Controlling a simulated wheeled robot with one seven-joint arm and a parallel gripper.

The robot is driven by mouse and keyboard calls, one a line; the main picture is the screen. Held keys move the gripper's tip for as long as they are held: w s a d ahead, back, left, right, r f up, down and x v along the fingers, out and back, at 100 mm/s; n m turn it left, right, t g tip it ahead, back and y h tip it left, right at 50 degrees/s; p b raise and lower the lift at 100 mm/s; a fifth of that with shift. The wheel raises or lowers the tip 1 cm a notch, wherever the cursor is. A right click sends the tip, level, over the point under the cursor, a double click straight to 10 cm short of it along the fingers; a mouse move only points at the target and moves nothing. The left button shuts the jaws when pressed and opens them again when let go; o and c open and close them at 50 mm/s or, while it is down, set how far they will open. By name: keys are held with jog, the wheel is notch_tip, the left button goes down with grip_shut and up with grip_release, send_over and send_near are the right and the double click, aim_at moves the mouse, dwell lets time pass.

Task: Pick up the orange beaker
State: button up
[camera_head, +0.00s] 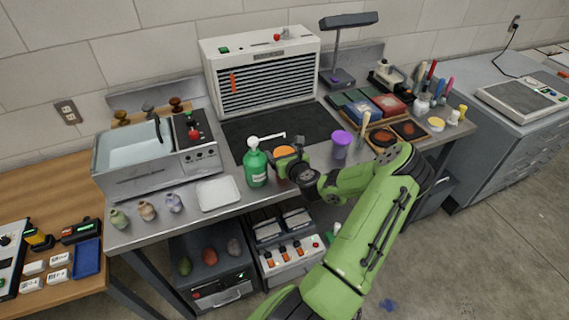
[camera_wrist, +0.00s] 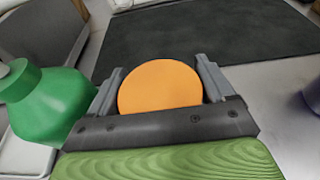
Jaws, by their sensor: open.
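The orange beaker (camera_wrist: 160,86) shows in the wrist view as a round orange top between the two fingers of my gripper (camera_wrist: 160,88). The fingers stand apart on its left and right sides, and I cannot tell whether they touch it. In the head view the orange beaker (camera_head: 285,151) is on the steel bench, partly hidden by my gripper (camera_head: 287,160), which reaches it from the front right. The beaker's lower part is hidden in both views.
A green pump bottle (camera_head: 255,165) stands close on the left, also in the wrist view (camera_wrist: 45,100). A purple beaker (camera_head: 341,144) stands to the right. A dark mat (camera_head: 250,128) lies behind. A white tray (camera_head: 218,194) lies left of the bottle.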

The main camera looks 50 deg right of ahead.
jog(key=c, duration=0.9)
jog(key=shift+o, duration=0.2)
jog(key=shift+r, duration=0.1)
jog(key=shift+r+p, duration=0.7)
jog(key=shift+r, duration=1)
jog(key=s+a+p, duration=0.2)
jog(key=s+a, duration=0.2)
jog(key=s, duration=0.3)
jog(key=s+a+p, duration=0.3)
jog(key=s+a, duration=0.2)
jog(key=s, duration=0.3)
jog(key=shift+s, duration=0.3)
jog(key=shift+a, duration=0.1)
